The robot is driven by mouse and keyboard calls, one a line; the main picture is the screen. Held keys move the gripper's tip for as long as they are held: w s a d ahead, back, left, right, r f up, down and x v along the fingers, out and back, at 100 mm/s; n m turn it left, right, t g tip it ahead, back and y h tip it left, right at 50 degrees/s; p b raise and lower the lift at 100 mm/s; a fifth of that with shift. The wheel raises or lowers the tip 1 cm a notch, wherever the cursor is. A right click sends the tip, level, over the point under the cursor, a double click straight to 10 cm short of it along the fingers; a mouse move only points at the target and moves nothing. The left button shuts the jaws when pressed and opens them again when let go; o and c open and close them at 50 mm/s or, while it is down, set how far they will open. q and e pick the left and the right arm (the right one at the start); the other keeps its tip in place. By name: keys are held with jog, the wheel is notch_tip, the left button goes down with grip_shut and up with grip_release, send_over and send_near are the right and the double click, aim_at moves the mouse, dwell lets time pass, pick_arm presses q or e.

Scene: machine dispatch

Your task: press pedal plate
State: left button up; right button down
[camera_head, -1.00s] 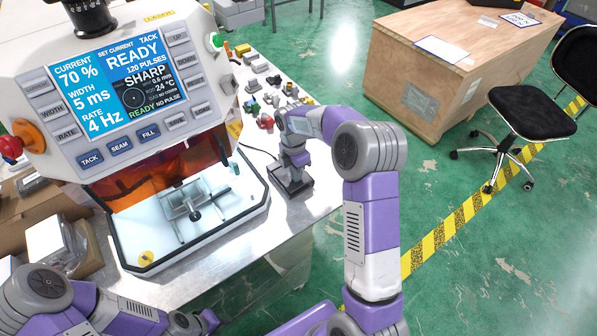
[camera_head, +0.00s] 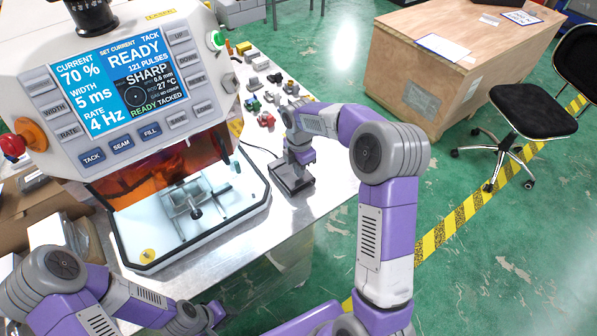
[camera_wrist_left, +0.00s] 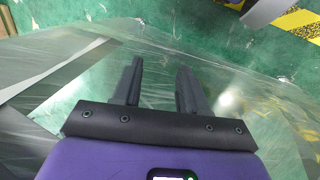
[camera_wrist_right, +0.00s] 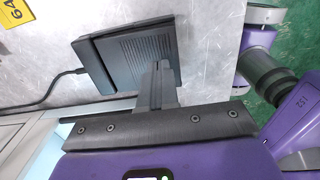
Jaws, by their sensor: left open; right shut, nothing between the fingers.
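The pedal (camera_head: 284,186) is a dark box with a ribbed top plate, lying on the metal table right of the white machine. In the right wrist view its ribbed plate (camera_wrist_right: 142,50) fills the upper middle, with a cable running left. My right gripper (camera_wrist_right: 163,68) is shut and empty, its fingertips over the plate's near edge. It points down at the pedal in the head view (camera_head: 299,171). I cannot tell whether the tips touch.
The machine (camera_head: 45,110) has a lit screen (camera_head: 120,90) reading 121 pulses and "READY TACKED". A fixture (camera_head: 190,205) stands in its white tray. Several small coloured parts (camera_head: 262,100) lie behind the pedal. A wooden crate (camera_head: 430,80) and a chair (camera_head: 530,110) stand beyond.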

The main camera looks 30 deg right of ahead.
pick_arm(q)
jog(key=shift+r+p, duration=0.3)
jog(key=shift+r, duration=0.2)
pick_arm(e)
jog(key=shift+w+a+r, duration=0.1)
jog(key=shift+a+r, duration=0.05)
jog(key=shift+r, duration=1.95)
pick_arm(q)
jog(key=shift+c, duration=0.4)
